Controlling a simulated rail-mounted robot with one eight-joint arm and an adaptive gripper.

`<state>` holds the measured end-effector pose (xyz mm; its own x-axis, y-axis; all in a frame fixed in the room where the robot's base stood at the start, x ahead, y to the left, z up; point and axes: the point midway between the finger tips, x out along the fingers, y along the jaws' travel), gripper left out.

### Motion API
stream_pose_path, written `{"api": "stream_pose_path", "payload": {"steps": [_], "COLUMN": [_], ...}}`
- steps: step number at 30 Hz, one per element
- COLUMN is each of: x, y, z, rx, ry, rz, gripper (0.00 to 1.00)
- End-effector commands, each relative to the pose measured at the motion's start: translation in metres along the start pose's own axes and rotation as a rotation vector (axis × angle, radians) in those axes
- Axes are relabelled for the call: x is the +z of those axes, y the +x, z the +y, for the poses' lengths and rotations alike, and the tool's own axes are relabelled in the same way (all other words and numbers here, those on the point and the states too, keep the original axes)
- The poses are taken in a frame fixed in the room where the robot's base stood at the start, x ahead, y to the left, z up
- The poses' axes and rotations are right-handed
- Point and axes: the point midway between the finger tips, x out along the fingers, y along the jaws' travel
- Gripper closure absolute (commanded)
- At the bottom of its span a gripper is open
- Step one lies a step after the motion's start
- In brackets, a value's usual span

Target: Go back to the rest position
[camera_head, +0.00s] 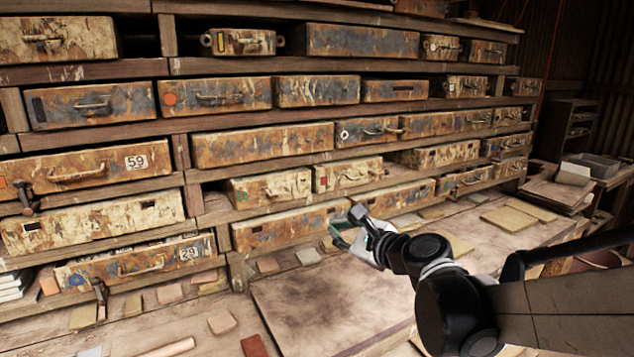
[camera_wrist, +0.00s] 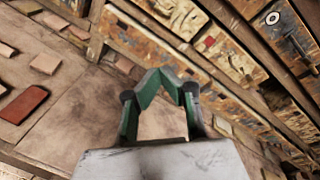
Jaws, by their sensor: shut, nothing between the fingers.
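My gripper (camera_head: 342,235) is at the middle of the head view, in front of the lower rows of rusty drawers. It is above the back of the wooden worktop (camera_head: 330,305). In the wrist view its green fingers (camera_wrist: 172,78) are closed together at the tips, with nothing between them. An empty gap shows between the finger links. My arm reaches in from the right in the head view.
A wall of rusty metal drawers (camera_head: 262,145) on wooden shelves fills the back. Loose tiles lie on the worktop, including a red tile (camera_head: 254,346) and a yellowish tile (camera_head: 508,219). A grey tray (camera_head: 594,167) stands at the right. The worktop's middle is largely clear.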

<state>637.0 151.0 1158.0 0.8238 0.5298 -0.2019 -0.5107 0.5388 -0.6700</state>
Motion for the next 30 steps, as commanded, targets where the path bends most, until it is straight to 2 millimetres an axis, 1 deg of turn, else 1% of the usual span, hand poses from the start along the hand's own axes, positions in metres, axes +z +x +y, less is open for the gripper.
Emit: {"api": "stream_pose_path", "payload": {"steps": [1,5,10,17,21,24,27,30], "x": [0.002,0.001,-0.009,-0.035,-0.056,-0.070,-0.081,-0.089], "y": [-0.014,-0.045,-0.091,-0.160,-0.205,-0.235,-0.259,-0.275], "z": [0.006,0.023,0.046,0.076,0.093,0.101,0.107,0.110], "rx": [0.029,0.119,0.259,0.494,0.665,0.788,0.892,0.964], "ry": [-0.106,-0.396,-0.762,-1.231,-1.496,-1.655,-1.775,-1.851], "rz": [0.023,0.078,0.141,0.204,0.225,0.231,0.230,0.227], "gripper": [1.00,1.00,1.00,1.00,1.00,1.00,1.00,1.00]}}
